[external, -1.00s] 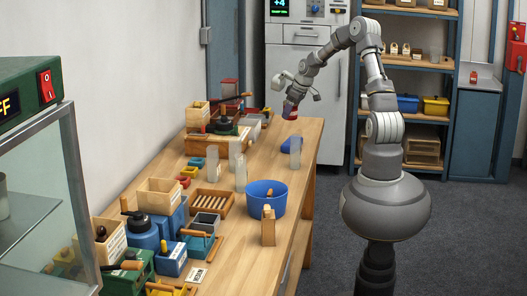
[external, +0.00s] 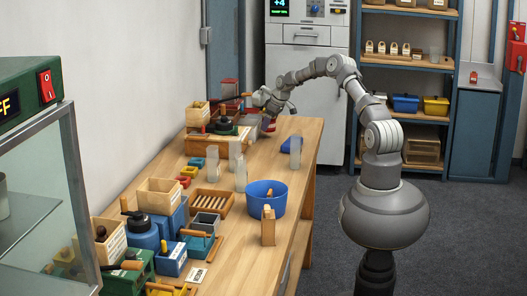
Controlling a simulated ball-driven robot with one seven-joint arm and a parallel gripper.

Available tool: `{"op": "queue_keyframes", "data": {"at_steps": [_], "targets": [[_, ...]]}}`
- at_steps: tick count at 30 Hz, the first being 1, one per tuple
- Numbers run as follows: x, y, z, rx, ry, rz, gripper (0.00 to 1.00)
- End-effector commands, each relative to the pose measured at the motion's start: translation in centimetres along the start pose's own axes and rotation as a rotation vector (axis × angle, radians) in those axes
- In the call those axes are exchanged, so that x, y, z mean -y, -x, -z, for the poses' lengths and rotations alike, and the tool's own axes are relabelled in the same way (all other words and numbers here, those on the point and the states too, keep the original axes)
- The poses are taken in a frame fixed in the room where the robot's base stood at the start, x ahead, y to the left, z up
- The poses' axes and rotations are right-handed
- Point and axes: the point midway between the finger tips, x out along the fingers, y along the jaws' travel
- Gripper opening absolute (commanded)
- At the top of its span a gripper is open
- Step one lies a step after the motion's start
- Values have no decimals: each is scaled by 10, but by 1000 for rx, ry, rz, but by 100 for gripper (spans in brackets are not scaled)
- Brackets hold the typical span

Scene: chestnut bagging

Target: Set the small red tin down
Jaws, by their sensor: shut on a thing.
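The small red tin (external: 268,125) is at the far end of the wooden table. My gripper (external: 269,116) is shut on it from above. The tin is low, at or just above the tabletop; I cannot tell whether it touches the wood. My gripper hides most of it.
Wooden boxes and a green-based device (external: 224,125) stand close to the left of my gripper. A blue flat item (external: 291,145) lies to its right. Several frosted cylinders and a blue tub (external: 265,198) stand nearer. Bare tabletop (external: 300,128) is free at the far right corner.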

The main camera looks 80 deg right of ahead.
Motion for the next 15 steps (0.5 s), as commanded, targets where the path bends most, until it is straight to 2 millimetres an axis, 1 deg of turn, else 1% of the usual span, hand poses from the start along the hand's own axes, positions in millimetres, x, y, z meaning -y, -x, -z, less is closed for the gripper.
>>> {"op": "queue_keyframes", "data": {"at_steps": [6, 12, 15], "targets": [[-5, -5, 9, -1, 0, 0, 33], [-5, -36, -5, -1, -1, 1, 33], [-6, -37, -5, -2, -1, -1, 34]]}}
